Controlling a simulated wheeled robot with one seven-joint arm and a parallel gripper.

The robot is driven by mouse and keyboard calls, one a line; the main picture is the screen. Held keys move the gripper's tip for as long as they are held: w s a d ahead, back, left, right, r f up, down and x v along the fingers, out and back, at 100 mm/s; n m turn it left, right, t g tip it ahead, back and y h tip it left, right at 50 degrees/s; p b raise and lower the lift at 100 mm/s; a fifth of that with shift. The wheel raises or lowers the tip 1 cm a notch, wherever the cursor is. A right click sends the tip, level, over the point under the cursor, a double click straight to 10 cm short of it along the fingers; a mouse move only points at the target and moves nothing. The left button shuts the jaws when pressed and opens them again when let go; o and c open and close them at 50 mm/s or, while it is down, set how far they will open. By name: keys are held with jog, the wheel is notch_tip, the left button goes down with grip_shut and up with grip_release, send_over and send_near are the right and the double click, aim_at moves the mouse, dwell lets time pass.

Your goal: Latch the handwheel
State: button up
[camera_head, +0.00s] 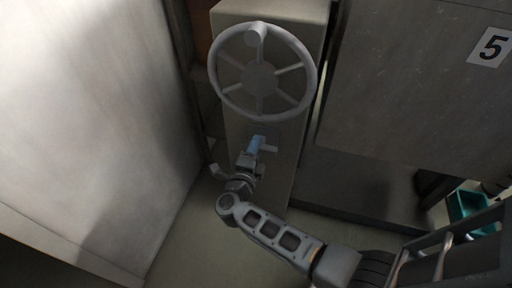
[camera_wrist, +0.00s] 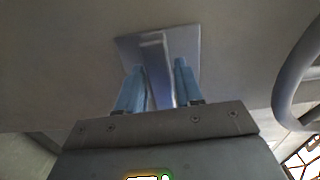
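The pale grey handwheel (camera_head: 260,77) is on the front of a grey pedestal in the head view, with a knob (camera_head: 256,35) at the top of its rim. Part of its rim shows at the right of the wrist view (camera_wrist: 290,82). Below the wheel is a latch, a metal plate (camera_wrist: 187,42) with a raised bar (camera_wrist: 158,72). My gripper (camera_head: 256,144) is at this latch. In the wrist view its blue fingers (camera_wrist: 160,66) are open, one on each side of the bar. I cannot tell whether either finger touches it.
The grey pedestal (camera_head: 287,165) stands between a pale wall panel (camera_head: 95,110) on the left and a dark grey cabinet (camera_head: 410,90) marked 5 on the right. A teal bin (camera_head: 468,207) is at the lower right. Some bare floor shows left of my arm.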

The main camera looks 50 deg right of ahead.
jog(key=shift+o, duration=1)
jog(key=v, duration=0.7)
jog(key=shift+s+a, duration=0.2)
jog(key=shift+a, duration=0.15)
jog(key=shift+r, duration=0.1)
jog(key=s+a+r+n+t+y+p, duration=0.1)
jog(key=s+a+r+n+t+y, duration=0.2)
jog(key=s+r+n, duration=0.5)
jog(key=s+a+r+n+t+y+p, duration=0.1)
jog(key=s+a+r+n+t+y, duration=0.1)
jog(key=s+a+r+n+y, duration=0.4)
jog(key=s+a+r+n+t+y+p, duration=0.1)
jog(key=s+a+r+n+t+y, duration=0.2)
jog(key=s+r+n+y, duration=0.5)
jog(key=s+a+r+n, duration=0.1)
jog(key=s+r+n, duration=0.1)
jog(key=s+n, duration=0.4)
jog(key=shift+s+a+n+t+p, duration=0.15)
jog(key=shift+s+n+t+p, duration=0.2)
jog(key=shift+n, duration=1.55)
jog(key=shift+w+r, duration=0.1)
